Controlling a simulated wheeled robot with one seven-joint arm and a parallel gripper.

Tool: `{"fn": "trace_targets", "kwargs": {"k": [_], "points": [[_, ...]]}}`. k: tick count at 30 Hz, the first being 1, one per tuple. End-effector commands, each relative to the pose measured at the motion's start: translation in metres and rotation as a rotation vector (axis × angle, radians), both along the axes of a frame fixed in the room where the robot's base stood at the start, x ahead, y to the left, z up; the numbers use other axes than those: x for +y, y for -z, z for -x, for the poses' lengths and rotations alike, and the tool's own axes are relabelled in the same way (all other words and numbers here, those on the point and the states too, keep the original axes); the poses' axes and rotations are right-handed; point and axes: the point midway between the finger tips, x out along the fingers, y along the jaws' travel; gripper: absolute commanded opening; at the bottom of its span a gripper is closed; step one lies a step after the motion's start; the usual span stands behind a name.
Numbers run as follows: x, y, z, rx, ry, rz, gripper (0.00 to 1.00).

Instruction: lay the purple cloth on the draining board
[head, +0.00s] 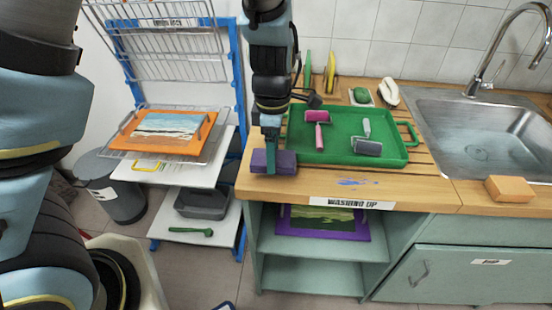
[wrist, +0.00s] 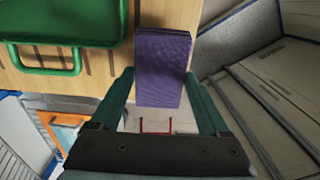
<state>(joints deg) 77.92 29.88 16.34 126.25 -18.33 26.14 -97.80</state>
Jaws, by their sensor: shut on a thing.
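The purple cloth (head: 286,161) is a folded block at the left end of the wooden counter, left of the green tray. My gripper (head: 271,168) reaches down over it and is shut on it. In the wrist view the purple cloth (wrist: 163,50) lies between the two fingers of my gripper (wrist: 159,80), with its near end past the counter edge. The draining board (head: 421,167) is the grooved wooden part of the counter, largely covered by the tray. I cannot tell whether the cloth touches the wood.
The green tray (head: 345,156) holds a pink roller (head: 317,117) and a grey roller (head: 367,147). The sink (head: 470,125) is at the right, with an orange sponge block (head: 510,189) in front. A blue rack (head: 238,85) stands left of the counter. Bare wood shows along the front.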

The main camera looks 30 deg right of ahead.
Motion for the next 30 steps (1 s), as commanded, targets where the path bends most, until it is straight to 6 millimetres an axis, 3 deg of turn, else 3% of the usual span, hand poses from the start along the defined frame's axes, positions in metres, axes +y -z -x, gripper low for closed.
{"fn": "trace_targets", "kwargs": {"k": [6, 17, 18, 24, 30], "points": [[0.001, 0.031, 0.000, 0.003, -0.002, -0.005, 0.18], [0.001, 0.037, 0.000, 0.001, 0.000, -0.002, 0.18], [0.001, 0.038, 0.000, 0.001, 0.000, -0.002, 0.80], [0.001, 0.037, 0.000, 0.000, 0.000, -0.001, 1.00], [0.001, 0.037, 0.000, 0.000, 0.000, -0.001, 1.00]]}}
